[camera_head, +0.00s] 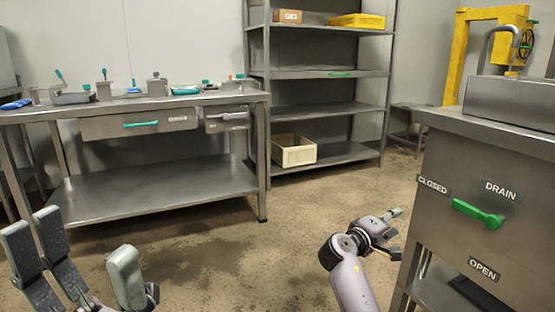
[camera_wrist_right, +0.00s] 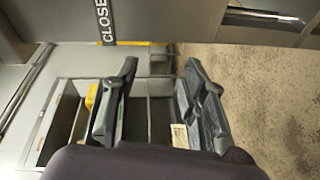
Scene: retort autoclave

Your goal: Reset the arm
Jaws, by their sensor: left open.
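My left gripper (camera_head: 88,262) is at the lower left of the head view, its dark padded fingers spread apart and empty. My right arm (camera_head: 350,275) rises from the bottom of the head view, with its gripper (camera_head: 398,232) beside the left side of the steel drain cabinet. In the right wrist view my right gripper (camera_wrist_right: 160,95) shows two dark fingers apart with nothing between them. I cannot tell whether it touches the cabinet.
The steel cabinet (camera_head: 455,235) has a green drain handle (camera_head: 478,213) between CLOSED and OPEN labels. A steel workbench (camera_head: 130,185) with several small tools stands at left. A shelf rack (camera_head: 330,73) holds a cream crate (camera_head: 294,151) low down. The floor between is clear.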

